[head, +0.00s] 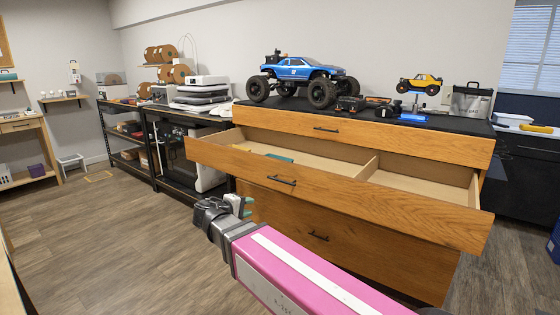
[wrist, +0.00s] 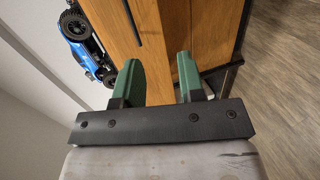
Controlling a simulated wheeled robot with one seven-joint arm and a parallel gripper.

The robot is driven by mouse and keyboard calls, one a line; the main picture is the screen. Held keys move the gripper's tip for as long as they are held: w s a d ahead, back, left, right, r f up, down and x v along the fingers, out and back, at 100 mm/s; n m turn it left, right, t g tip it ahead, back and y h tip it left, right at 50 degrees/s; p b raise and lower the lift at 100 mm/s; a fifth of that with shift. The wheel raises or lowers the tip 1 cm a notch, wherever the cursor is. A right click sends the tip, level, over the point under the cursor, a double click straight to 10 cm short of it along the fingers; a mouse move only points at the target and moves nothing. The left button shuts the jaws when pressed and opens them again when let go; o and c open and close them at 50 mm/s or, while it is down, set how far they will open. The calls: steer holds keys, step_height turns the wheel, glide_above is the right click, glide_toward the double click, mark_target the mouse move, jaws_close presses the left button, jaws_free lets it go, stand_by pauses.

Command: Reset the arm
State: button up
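My gripper (wrist: 157,68) shows two green fingers standing apart in the wrist view, with nothing between them. In the head view my gripper (head: 242,203) is at the end of my pink arm, in front of the wooden drawer cabinet (head: 350,240) and below the front of its pulled-out drawer (head: 400,197). Part of the gripper is hidden by the wrist there. The drawer is open, with a divider and a small teal item (head: 279,157) inside. In the wrist view, the wooden cabinet front (wrist: 160,30) with a dark handle lies beyond the fingers.
A blue RC truck (head: 300,72) and a yellow crawler (head: 419,82) stand on the cabinet top. Black shelving (head: 150,150) with a printer stands to the left. The open drawer juts out over my arm's side. Wooden floor (head: 100,240) at the left is clear.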

steer(key=s+d+f+m+g+y, duration=0.2)
steer(key=d+f+m+g+y, duration=0.2)
steer(key=d+f, duration=0.9)
steer(key=s+d+f+m+g+y, duration=0.3)
steer(key=d+f+m+g+y, duration=0.2)
steer(key=d+f, duration=0.7)
steer(key=d+m+g, duration=0.1)
steer(key=d+g, duration=0.1)
steer(key=d, duration=0.3)
steer(key=shift+s+d+f, duration=0.3)
steer(key=shift+s+f, duration=0.05)
